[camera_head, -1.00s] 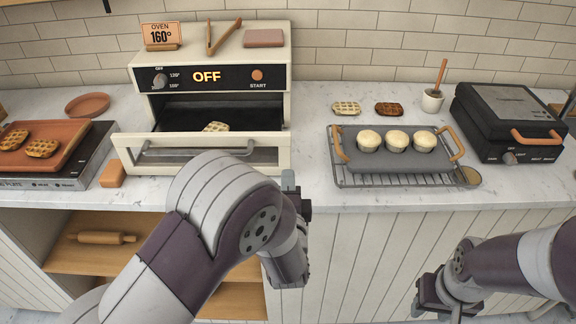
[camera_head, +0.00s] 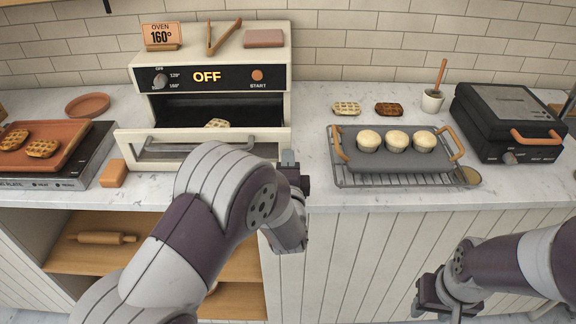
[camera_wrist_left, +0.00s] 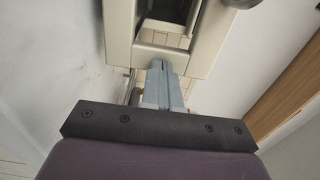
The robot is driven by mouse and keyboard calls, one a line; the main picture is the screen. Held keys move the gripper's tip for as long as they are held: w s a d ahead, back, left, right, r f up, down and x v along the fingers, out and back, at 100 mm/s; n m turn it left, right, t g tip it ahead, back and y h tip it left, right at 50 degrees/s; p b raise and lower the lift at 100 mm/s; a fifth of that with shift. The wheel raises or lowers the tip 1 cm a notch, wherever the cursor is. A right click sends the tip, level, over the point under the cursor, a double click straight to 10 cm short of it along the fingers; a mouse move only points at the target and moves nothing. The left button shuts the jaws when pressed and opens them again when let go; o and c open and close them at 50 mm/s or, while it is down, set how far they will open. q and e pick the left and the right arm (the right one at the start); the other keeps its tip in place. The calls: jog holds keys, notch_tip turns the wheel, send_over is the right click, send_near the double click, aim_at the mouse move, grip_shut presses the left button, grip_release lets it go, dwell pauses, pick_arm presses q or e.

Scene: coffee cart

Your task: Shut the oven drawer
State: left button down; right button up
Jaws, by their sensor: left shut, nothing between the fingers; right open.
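The cream oven (camera_head: 210,75) stands at the back left of the counter, its display reading OFF. Its drawer (camera_head: 272,146) is partly out, with a grey bar handle across the front and a waffle (camera_head: 217,123) inside. My left gripper (camera_head: 288,158) is shut and empty at the right end of the drawer front. In the left wrist view its closed fingers (camera_wrist_left: 163,72) reach the drawer's cream front (camera_wrist_left: 160,52) and appear to touch it. My left arm hides part of the drawer front. My right gripper (camera_head: 430,302) is open and empty, low in front of the counter.
A grey tray (camera_head: 352,158) with several muffins sits on a wire rack right of the oven. A black waffle iron (camera_head: 508,110) stands at the right. A terracotta tray (camera_head: 68,133) with waffles is at the left. A small orange block (camera_head: 113,174) lies near the drawer's left end.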

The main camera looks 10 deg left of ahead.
pick_arm(q)
jog(key=b+x, duration=0.1)
jog(key=x, duration=1.5)
jog(key=shift+w+a+f+b, duration=0.1)
jog(key=shift+a+f+b, duration=0.1)
jog(key=shift+b, duration=0.15)
jog(key=shift+w+r, duration=0.1)
jog(key=shift+w, duration=0.15)
jog(key=shift+r, duration=0.3)
